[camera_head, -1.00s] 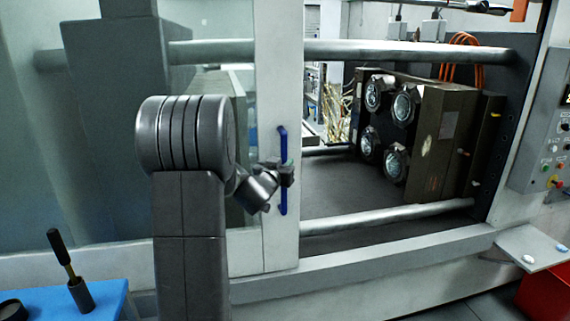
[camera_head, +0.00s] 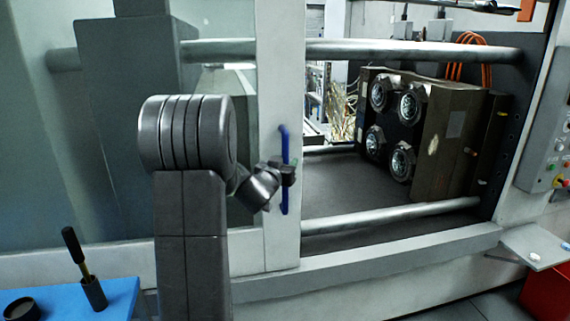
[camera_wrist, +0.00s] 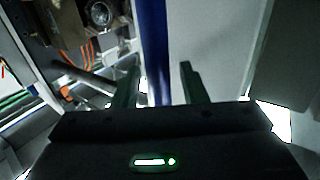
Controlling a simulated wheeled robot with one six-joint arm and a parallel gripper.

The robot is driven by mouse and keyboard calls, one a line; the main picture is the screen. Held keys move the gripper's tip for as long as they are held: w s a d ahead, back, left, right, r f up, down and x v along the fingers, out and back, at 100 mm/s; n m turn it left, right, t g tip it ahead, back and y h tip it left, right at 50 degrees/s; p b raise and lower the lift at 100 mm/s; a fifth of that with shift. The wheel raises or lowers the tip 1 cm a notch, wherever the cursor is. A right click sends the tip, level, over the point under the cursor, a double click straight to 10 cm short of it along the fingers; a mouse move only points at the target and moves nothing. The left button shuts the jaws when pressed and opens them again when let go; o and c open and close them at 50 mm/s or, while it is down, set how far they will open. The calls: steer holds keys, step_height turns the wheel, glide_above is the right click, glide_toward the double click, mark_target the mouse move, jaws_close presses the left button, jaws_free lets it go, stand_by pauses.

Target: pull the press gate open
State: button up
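The press gate (camera_head: 281,235) is a sliding door with a pale frame and a glass pane at left. A dark blue upright handle (camera_head: 284,140) is on its frame edge. The handle also shows in the wrist view (camera_wrist: 154,45). My gripper (camera_head: 285,173) is at the middle of the handle. In the wrist view my gripper's two fingers (camera_wrist: 160,85) stand apart, one on each side of the handle, with a visible gap on both sides. Any contact lower down is hidden. The opening right of the gate shows the press inside.
A brown die block (camera_head: 452,135) with round silver fittings stands inside the press, between steel tie bars (camera_head: 395,214). A blue table (camera_head: 55,300) with a dark tool (camera_head: 92,290) is at lower left. A control panel (camera_head: 545,150) and a small shelf (camera_head: 535,246) are at right.

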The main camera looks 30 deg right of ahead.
steer(key=shift+s+a, duration=0.1)
steer(key=b+v, duration=0.2)
steer(key=v, duration=1.1)
steer(key=shift+s+a+b, duration=0.2)
steer(key=shift+a+b, duration=0.05)
steer(key=shift+b, duration=0.1)
steer(key=shift+d, duration=0.1)
steer(key=p+x, duration=0.2)
steer(key=x, duration=1.1)
steer(key=shift+w+d+p, duration=0.3)
steer(key=shift+p, duration=0.05)
